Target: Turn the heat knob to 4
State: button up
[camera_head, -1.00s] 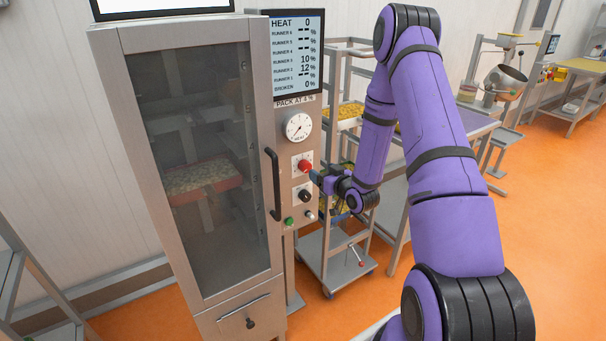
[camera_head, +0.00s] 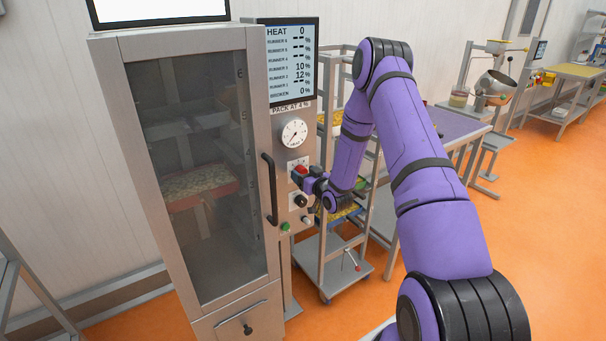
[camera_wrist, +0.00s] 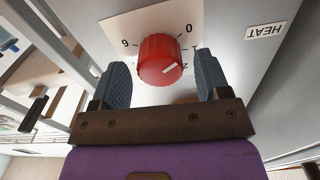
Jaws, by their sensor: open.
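The red heat knob (camera_wrist: 160,58) sits on a pale dial plate (camera_wrist: 130,28) with numbers around it in the wrist view. Its white pointer mark is near the 2. In the head view the knob (camera_head: 300,169) shows on the cabinet's control panel, partly hidden by my gripper. My gripper (camera_wrist: 160,82) is open, with one finger on each side of the knob; I cannot tell whether either touches it. The display (camera_head: 290,60) reads HEAT 0.
A round gauge (camera_head: 294,132) is above the knob and a black knob (camera_head: 301,201) below. The cabinet's door handle (camera_head: 270,189) stands out left of the panel. A wheeled rack (camera_head: 332,270) is close on the right.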

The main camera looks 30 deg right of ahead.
jog(key=shift+w, duration=0.5)
jog(key=c, duration=0.9)
